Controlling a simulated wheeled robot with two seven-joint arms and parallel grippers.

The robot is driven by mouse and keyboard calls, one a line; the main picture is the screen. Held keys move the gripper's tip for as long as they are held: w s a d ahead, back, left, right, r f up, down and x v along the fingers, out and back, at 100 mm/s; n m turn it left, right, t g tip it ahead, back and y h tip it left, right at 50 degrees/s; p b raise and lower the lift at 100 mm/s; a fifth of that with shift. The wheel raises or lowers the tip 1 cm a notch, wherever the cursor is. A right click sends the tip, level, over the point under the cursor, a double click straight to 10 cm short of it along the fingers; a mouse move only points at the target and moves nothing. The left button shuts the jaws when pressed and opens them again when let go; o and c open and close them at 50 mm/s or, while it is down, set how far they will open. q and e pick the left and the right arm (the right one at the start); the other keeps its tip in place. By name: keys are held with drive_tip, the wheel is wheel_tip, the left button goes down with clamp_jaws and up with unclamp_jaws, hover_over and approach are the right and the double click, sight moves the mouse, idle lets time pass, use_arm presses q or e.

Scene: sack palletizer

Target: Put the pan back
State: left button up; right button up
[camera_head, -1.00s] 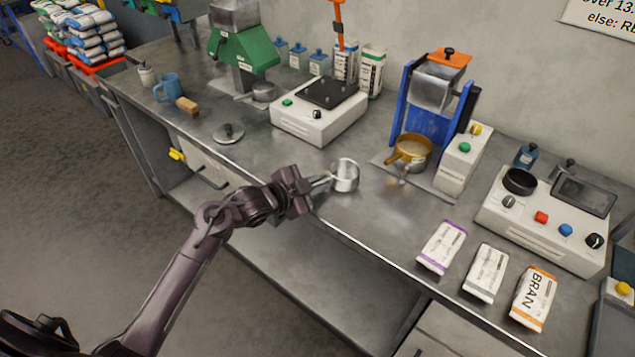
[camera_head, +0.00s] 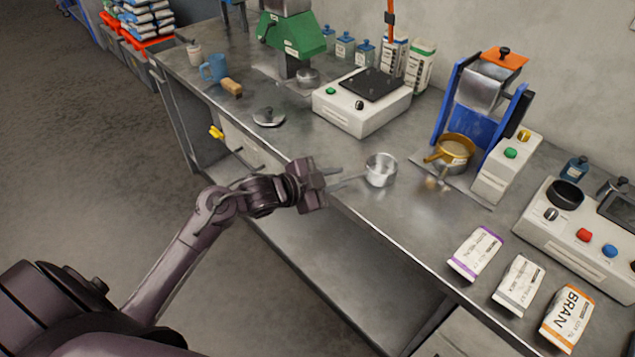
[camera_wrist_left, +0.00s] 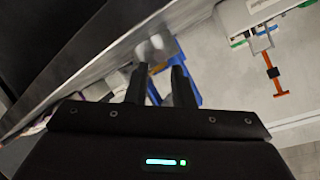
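A small silver pan (camera_head: 381,170) stands upright on the metal bench, near its front edge. Its thin handle points left toward my left gripper. My left gripper (camera_head: 333,178) is just left of the pan at the handle's end, with its fingers apart. In the left wrist view, the two fingers of the gripper (camera_wrist_left: 158,82) are parted and nothing shows clamped between them. A blurred silver shape, seemingly the pan (camera_wrist_left: 155,47), lies beyond the tips. My right gripper is in neither view.
A white scale (camera_head: 360,112) with a dark plate stands behind the pan. A blue-framed machine (camera_head: 462,118) with a brass sieve (camera_head: 456,149) is to the right. A round lid (camera_head: 268,117) lies left. Several bags, including BRAN (camera_head: 567,318), lie front right.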

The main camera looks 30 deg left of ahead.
use_arm(q)
drive_tip(key=v, duration=0.6)
drive_tip(key=shift+f, duration=0.1)
drive_tip(key=s+a+f+n+g+y, duration=0.1)
drive_tip(key=a+f+n+y, duration=0.15)
drive_tip(key=f, duration=0.75)
drive_tip(key=s+a+f+n+g+y, duration=0.15)
drive_tip(key=f+n, duration=0.25)
drive_tip(key=f, duration=0.7)
drive_tip(key=s+f+n+g, duration=0.1)
drive_tip(key=s+f, duration=0.2)
drive_tip(key=f, duration=0.4)
drive_tip(key=s+f+n+g, duration=0.1)
drive_tip(key=s+f, duration=0.3)
drive_tip(key=f, duration=0.3)
drive_tip(key=s+d+f+g+y, duration=0.1)
drive_tip(key=s+f+g, duration=0.1)
drive_tip(key=s+f, duration=0.4)
drive_tip(key=s+d+f+n+g+y, duration=0.1)
drive_tip(key=s+f, duration=0.6)
drive_tip(key=s, duration=0.7)
drive_tip(key=s+d+f+n+g, duration=0.1)
drive_tip(key=s+d+f+g, duration=0.2)
drive_tip(key=s+f, duration=0.4)
drive_tip(key=s+g, duration=0.1)
drive_tip(key=s, duration=0.3)
drive_tip(key=shift+f+y, duration=0.25)
drive_tip(key=shift+y, duration=0.15)
drive_tip(key=shift+d, duration=0.1)
